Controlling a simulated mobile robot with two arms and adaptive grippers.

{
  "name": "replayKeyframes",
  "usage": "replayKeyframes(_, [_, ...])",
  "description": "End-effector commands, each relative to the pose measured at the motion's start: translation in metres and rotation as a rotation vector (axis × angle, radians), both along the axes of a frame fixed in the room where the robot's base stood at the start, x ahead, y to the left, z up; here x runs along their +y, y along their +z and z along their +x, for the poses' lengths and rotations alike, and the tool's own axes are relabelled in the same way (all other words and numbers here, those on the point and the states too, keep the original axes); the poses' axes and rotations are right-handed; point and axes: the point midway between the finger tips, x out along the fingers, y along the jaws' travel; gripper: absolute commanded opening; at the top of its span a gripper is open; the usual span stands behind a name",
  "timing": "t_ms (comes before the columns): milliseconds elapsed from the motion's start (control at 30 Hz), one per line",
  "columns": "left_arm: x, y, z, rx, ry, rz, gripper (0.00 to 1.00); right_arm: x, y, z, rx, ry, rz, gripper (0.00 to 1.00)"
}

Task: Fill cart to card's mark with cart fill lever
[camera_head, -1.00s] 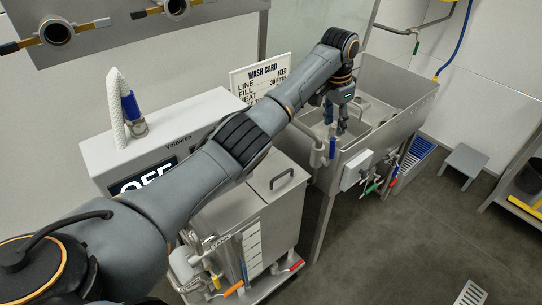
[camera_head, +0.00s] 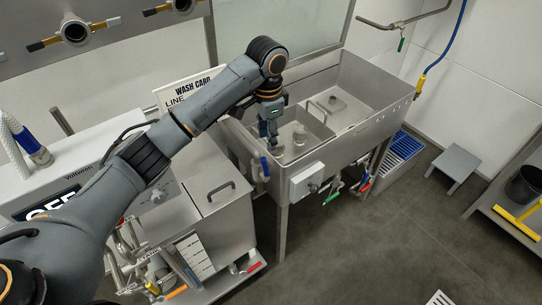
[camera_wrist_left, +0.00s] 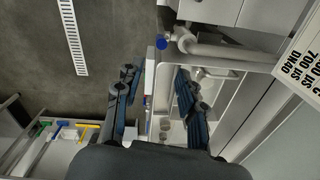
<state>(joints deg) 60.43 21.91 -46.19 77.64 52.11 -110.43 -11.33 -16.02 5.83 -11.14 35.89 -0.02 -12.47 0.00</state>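My left gripper (camera_head: 274,146) hangs over the left part of the steel sink. In the left wrist view its two dark fingers (camera_wrist_left: 156,90) stand apart with nothing gripped. The lidded steel cart (camera_head: 229,222) stands left of the sink, with a pale marked gauge strip (camera_head: 196,256) on its front. Orange (camera_head: 177,292) and red (camera_head: 250,268) handles sit low on it. I cannot tell which handle is the cart fill lever. The wash card (camera_head: 184,91) is partly hidden behind my arm; its edge shows in the left wrist view (camera_wrist_left: 303,66). My right gripper is not in view.
The sink (camera_head: 357,124) has a blue-sleeved pipe (camera_head: 265,167), a white box (camera_head: 304,181) and a green handle (camera_head: 332,197) at its front. A grey stool (camera_head: 455,164) and a shelf with a black bucket (camera_head: 523,184) stand right.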

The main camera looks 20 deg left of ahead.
Motion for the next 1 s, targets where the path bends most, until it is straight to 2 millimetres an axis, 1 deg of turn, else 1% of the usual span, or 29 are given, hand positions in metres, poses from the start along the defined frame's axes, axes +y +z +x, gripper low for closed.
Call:
replayKeyframes(67, [0.000, -0.001, -0.004, 0.006, -0.007, 0.004, 0.39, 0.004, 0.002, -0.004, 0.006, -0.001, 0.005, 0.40])
replayKeyframes(167, [0.000, -0.008, -0.005, 0.010, -0.008, 0.005, 0.39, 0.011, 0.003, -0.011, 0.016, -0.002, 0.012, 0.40])
replayKeyframes(300, [0.001, -0.029, -0.005, 0.012, -0.008, 0.004, 0.39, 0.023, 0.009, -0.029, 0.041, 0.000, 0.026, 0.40])
replayKeyframes(433, [0.002, -0.057, -0.005, 0.013, -0.008, 0.005, 0.39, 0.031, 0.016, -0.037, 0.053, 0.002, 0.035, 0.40])
replayKeyframes(567, [0.003, -0.085, -0.004, 0.011, -0.007, 0.005, 0.39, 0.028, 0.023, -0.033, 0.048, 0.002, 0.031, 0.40])
replayKeyframes(700, [0.003, -0.111, -0.003, 0.011, -0.008, 0.004, 0.39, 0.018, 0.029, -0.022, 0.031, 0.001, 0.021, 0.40])
replayKeyframes(833, [0.003, -0.127, -0.002, 0.008, -0.007, 0.003, 0.39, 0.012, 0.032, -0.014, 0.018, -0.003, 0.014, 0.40])
replayKeyframes(1000, [0.004, -0.138, -0.002, 0.006, -0.009, 0.004, 0.39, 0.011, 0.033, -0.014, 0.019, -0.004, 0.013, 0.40])
